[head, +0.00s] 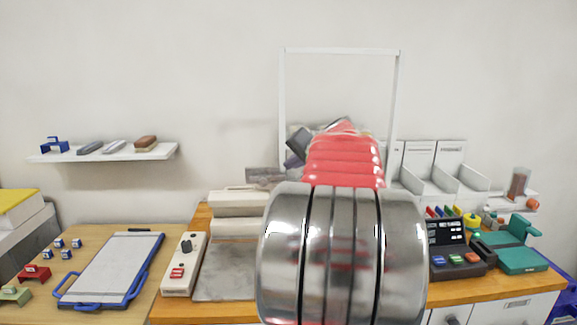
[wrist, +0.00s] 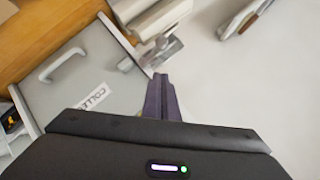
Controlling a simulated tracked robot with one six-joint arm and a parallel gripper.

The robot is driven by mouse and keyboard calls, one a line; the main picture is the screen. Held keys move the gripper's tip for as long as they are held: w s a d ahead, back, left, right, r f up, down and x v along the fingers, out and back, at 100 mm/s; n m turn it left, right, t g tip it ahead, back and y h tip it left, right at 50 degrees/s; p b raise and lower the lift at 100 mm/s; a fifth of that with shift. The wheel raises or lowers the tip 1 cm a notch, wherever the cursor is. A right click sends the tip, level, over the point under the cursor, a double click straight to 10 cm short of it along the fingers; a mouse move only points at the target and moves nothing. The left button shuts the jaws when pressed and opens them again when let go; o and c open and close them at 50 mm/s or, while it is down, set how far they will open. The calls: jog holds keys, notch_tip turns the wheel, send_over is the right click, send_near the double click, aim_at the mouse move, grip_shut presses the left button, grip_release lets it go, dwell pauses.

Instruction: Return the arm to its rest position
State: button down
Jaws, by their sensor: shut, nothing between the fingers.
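My gripper (wrist: 161,78) shows in the wrist view with its dark fingers together and nothing between them. It points toward a blurred pale surface. In the head view my arm, silver and red, rises through the middle of the picture, and the dark parts at its far end are mostly hidden behind the red section. The fingertips cannot be made out there.
A cream machine (head: 239,204) stands left of my arm, by a control box (head: 185,264). A dark terminal (head: 457,250) and a green device (head: 512,245) stand at right. A grey front with a handle (wrist: 62,64) shows in the wrist view.

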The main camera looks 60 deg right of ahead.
jog(key=shift+w, duration=0.1)
dwell(0.5)
jog(key=w+a+f+n+y, duration=0.2)
jog(key=a, duration=0.9)
jog(key=w+a+f+n+g+y, duration=0.1)
jog(key=w+a+f+n, duration=0.15)
jog(key=a, duration=0.75)
jog(key=w+a+f+n+y, duration=0.1)
jog(key=a+n+y, duration=0.15)
jog(key=a, duration=0.85)
jog(key=s+a+f+n+g, duration=0.2)
jog(key=s+a+f+n, duration=0.3)
jog(key=s+a, duration=0.3)
jog(key=s+a+f+n+g, duration=0.1)
jog(key=s+a+f+n, duration=0.3)
jog(key=a, duration=1.1)
jog(key=s+f, duration=0.3)
jog(key=s, duration=0.1)
jog(key=shift+s+a+f+n+g, duration=0.15)
jog(key=shift+a+f+n+g, duration=0.05)
jog(key=shift+n+g, duration=0.2)
